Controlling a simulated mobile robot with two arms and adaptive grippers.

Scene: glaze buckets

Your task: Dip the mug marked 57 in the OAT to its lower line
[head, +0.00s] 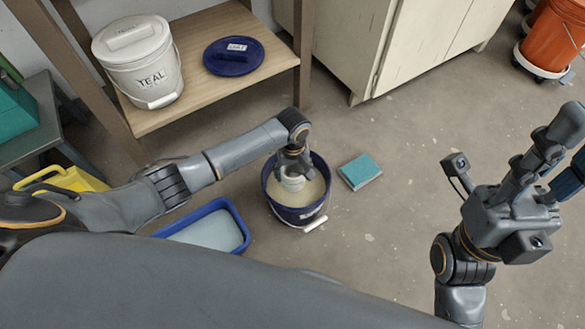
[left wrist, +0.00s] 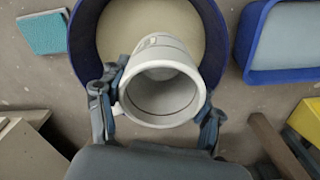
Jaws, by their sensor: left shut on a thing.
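A light grey mug (head: 292,182) is held upright in my left gripper (head: 293,170) at the dark blue bucket of cream glaze (head: 308,214). In the left wrist view the mug (left wrist: 160,92) has its open mouth towards the camera, with a finger on each side. The glaze (left wrist: 120,28) lies behind it. I cannot tell whether the mug's base touches the glaze. No number or line on the mug can be read. The bucket's front label is too small to read. My right gripper (head: 570,150) is empty and open at the far right, away from the bucket.
A teal sponge or block (head: 360,172) lies right of the bucket. A blue tray (head: 240,222) of pale liquid is on its left. A white TEAL bucket (head: 141,68) and a blue lid (head: 234,56) sit on the wooden shelf. An orange bucket (head: 548,38) stands at the back right.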

